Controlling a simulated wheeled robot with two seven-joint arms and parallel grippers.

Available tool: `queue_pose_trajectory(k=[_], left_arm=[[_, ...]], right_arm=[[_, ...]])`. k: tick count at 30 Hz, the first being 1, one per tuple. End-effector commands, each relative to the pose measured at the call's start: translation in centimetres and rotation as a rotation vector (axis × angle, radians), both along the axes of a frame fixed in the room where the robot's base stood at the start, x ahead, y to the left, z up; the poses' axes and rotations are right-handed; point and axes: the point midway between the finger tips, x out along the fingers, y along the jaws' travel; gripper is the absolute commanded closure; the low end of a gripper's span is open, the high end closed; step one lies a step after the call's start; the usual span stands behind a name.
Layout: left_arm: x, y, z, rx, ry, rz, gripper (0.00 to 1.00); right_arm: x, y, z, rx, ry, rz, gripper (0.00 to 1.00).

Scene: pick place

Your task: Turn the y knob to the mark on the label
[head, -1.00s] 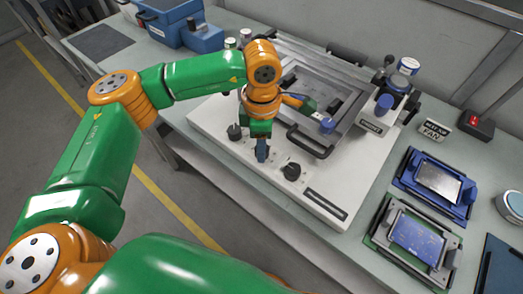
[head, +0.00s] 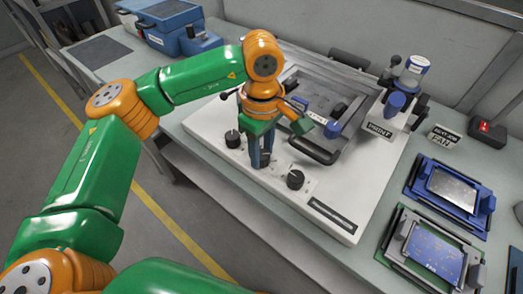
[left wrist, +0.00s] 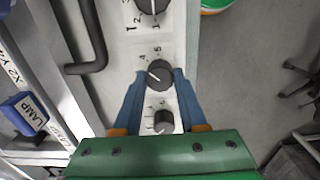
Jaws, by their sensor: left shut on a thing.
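A row of dark round knobs sits on the white panel at the machine's front. The middle knob (left wrist: 159,74) lies between the blue fingers of my left gripper (left wrist: 159,79), which is shut on it. Its white line points up and left, near the printed 4; a 5 is printed beside it. In the head view my left gripper (head: 262,158) hides this knob. The other knobs (head: 232,138) (head: 295,179) stand free on either side. A white label (left wrist: 14,75) reading "X2 Y4" shows at the left edge of the left wrist view. My right gripper is out of view.
A black bar handle (head: 315,149) stands behind the panel. Blue and grey fixtures (head: 448,187) (head: 432,248) lie right of the machine. Blue cases (head: 165,25) stand at the back.

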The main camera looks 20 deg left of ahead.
Motion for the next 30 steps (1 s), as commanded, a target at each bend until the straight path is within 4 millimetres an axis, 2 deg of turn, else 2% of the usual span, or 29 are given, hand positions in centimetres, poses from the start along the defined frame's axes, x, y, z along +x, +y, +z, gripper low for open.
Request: queue_pose_trajectory(k=[14,15,18,26,28,30], left_arm=[[0.0,0.0,0.0,-0.002,0.001,-0.014,1.0],[0.0,0.0,0.0,-0.001,0.0,-0.014,0.54],[0.0,0.0,0.0,-0.001,0.0,-0.013,0.29],[0.0,0.0,0.0,0.0,0.0,-0.013,0.29],[0.0,0.0,0.5,0.001,-0.001,-0.012,0.29],[0.1,-0.1,1.8,-0.001,-0.004,-0.012,0.29]], right_arm=[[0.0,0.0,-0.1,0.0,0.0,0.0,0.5],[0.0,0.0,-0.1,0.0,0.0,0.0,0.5],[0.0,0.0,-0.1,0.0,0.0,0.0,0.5],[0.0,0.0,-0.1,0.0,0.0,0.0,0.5],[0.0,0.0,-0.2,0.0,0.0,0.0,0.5],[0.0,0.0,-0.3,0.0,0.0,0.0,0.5]])
